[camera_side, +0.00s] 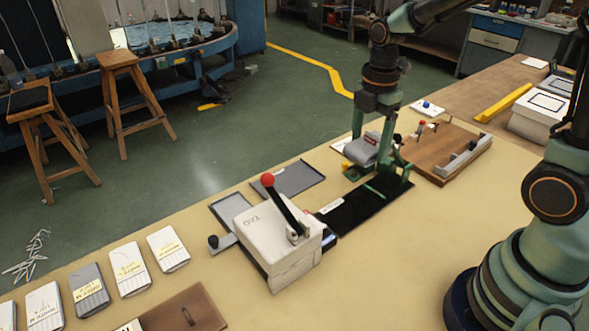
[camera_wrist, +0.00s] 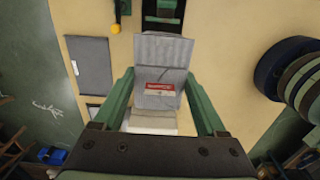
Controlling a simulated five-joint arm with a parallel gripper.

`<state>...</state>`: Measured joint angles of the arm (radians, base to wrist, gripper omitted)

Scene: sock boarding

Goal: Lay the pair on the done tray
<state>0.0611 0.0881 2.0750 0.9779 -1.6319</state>
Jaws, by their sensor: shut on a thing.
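The pair is a folded grey bundle of socks (camera_side: 361,150) with a red and white label. My gripper (camera_side: 377,158) is shut on it, above the table near the far end of a black mat. In the wrist view the pair (camera_wrist: 162,62) sits between the two green fingers of my gripper (camera_wrist: 160,78), label facing the camera. Two flat grey trays lie left of the mat, a larger one (camera_side: 288,179) and a smaller one (camera_side: 228,207) partly behind the tagging machine. Both look empty. I cannot tell which is the done tray.
The white tagging machine (camera_side: 272,247) with its red-knobbed lever stands at centre front. The black mat (camera_side: 355,212) lies beside it. A wooden board with fixtures (camera_side: 425,158) is to the right. Several labelled packs (camera_side: 129,268) line the front left edge. The table's right front is clear.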

